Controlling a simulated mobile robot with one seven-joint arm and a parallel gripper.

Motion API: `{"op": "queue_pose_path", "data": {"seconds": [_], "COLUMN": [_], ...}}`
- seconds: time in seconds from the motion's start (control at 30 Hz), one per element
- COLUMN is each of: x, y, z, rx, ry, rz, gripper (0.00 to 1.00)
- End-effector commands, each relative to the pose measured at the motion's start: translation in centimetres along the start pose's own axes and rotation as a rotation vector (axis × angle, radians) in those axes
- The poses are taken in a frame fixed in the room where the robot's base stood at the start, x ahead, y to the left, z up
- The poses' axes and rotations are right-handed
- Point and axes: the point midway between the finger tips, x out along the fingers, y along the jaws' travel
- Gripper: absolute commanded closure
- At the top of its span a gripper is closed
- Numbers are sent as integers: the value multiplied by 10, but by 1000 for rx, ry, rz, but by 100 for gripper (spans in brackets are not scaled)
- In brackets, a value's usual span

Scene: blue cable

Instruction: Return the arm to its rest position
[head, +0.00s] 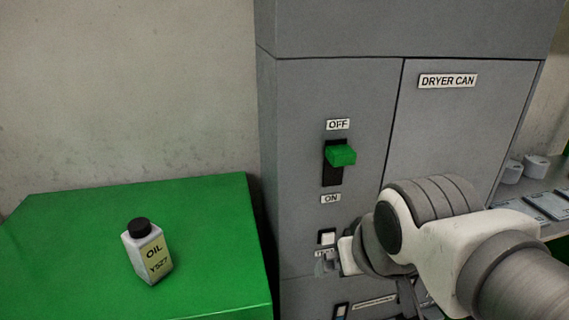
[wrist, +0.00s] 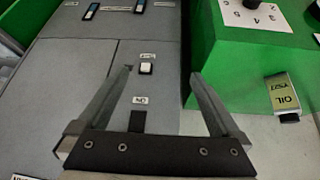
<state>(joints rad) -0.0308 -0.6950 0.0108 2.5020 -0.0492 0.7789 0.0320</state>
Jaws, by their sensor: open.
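My arm reaches in from the right in the head view, in front of the grey dryer cabinet (head: 335,90). My gripper (wrist: 161,75) is open and empty in the wrist view, its two fingers spread wide. The cabinet's white button (wrist: 146,68) shows between the fingertips in that view; I cannot tell how far off it is. In the head view the button (head: 327,238) is just left of my wrist. The green switch lever (head: 342,155) is at the upper end of its slot, by the OFF label. My fingers are mostly hidden in the head view.
A white oil bottle (head: 147,252) with a black cap stands upright on the green surface (head: 60,215) at left; the bottle also shows in the wrist view (wrist: 284,92). A shelf with grey parts (head: 545,203) lies at far right. Green surface around the bottle is clear.

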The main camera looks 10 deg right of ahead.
Motion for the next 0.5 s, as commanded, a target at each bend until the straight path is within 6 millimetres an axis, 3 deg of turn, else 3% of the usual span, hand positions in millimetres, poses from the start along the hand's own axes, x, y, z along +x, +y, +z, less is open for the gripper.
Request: {"op": "queue_pose_path", "data": {"seconds": [0.2, 0.5], "x": [-14, -15], "y": [2, 2], "z": [22, 22], "rx": [40, 40], "ry": [-63, -66], "rz": [-21, -21], "gripper": [0, 0]}}
